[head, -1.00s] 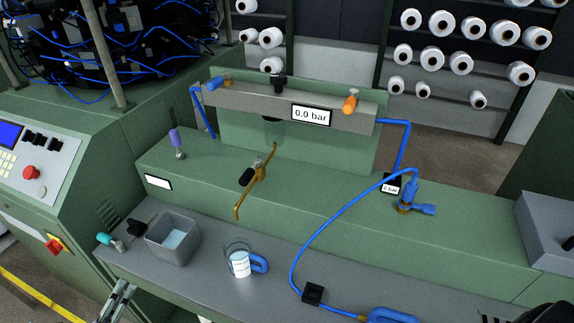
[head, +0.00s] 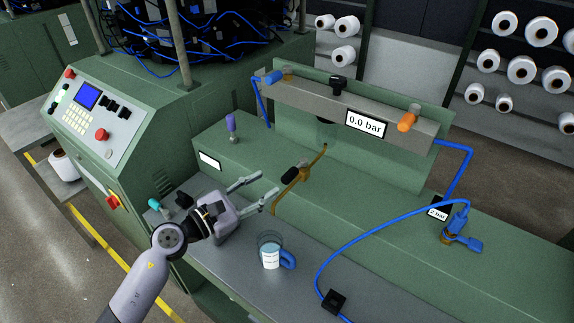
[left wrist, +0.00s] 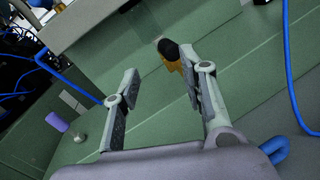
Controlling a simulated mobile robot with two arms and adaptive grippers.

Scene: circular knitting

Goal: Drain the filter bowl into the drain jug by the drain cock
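The drain cock is brass with a black handle (head: 288,174), on a brass pipe (head: 277,205) that runs down and forward from under the grey manifold. The filter bowl (head: 326,122) shows only as a dark strip below the manifold. The drain jug (head: 270,256), clear with a white label and blue handle, stands on the grey shelf below the pipe's end. My left gripper (head: 268,184) is open and empty, just left of the cock. In the left wrist view, the black handle (left wrist: 168,48) lies beyond and between the open fingers. My right gripper is out of view.
The gauge (head: 367,123) reads 0.0 bar. An orange valve handle (head: 407,121) and a blue one (head: 275,77) sit on the manifold. A purple-handled lever (head: 231,127) stands left of it. A blue hose (head: 345,247) loops over the shelf right of the jug.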

